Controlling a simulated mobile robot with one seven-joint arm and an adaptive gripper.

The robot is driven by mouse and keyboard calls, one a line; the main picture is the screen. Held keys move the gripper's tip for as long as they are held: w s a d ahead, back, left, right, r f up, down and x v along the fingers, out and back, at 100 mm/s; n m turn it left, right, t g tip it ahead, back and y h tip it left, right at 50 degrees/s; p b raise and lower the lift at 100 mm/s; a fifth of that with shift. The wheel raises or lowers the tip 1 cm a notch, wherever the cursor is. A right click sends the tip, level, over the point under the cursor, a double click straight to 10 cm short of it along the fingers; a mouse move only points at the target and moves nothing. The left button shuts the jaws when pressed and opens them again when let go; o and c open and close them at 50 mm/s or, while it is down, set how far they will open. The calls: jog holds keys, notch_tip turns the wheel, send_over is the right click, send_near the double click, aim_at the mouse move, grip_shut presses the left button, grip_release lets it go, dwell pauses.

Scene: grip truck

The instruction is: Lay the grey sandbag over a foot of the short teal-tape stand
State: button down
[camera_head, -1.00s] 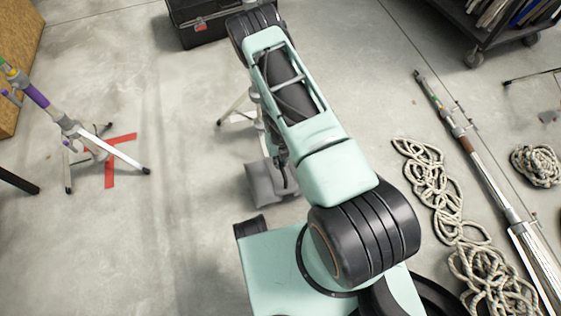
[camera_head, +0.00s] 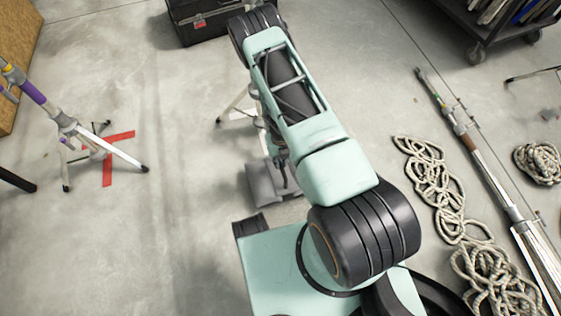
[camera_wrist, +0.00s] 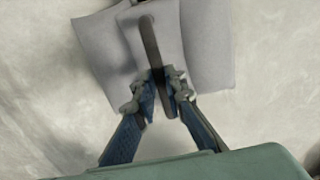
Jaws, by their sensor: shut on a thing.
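The grey sandbag (camera_head: 262,184) shows below my forearm in the head view, partly covered by my arm. In the wrist view its two grey lobes (camera_wrist: 205,45) fill the top, with a dark strap (camera_wrist: 150,38) between them. My gripper (camera_wrist: 160,88) is shut on this strap. I cannot tell the bag's height above the floor. A stand with pale legs (camera_head: 237,112) is mostly hidden behind my arm, just above the bag in the head view. Its tape is hidden, so I cannot tell if it is the teal-tape stand.
A purple-taped stand (camera_head: 35,92) stands at the left by a red tape mark (camera_head: 108,172). A black case (camera_head: 198,22) lies at the top. Coiled rope (camera_head: 425,172), a long pole (camera_head: 485,170) and a wheeled cart (camera_head: 482,30) are at the right. The left-middle floor is clear.

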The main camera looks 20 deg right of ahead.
jog(key=shift+w, duration=0.2)
jog(key=c, duration=1.9)
grip_release()
jog(key=shift+c, duration=0.2)
jog(key=shift+o, duration=0.2)
jog(key=shift+s+f, duration=0.25)
notch_tip(320, 180, up, 12)
jog(key=shift+w+r, duration=0.15)
jog(key=shift+w+r, duration=0.1)
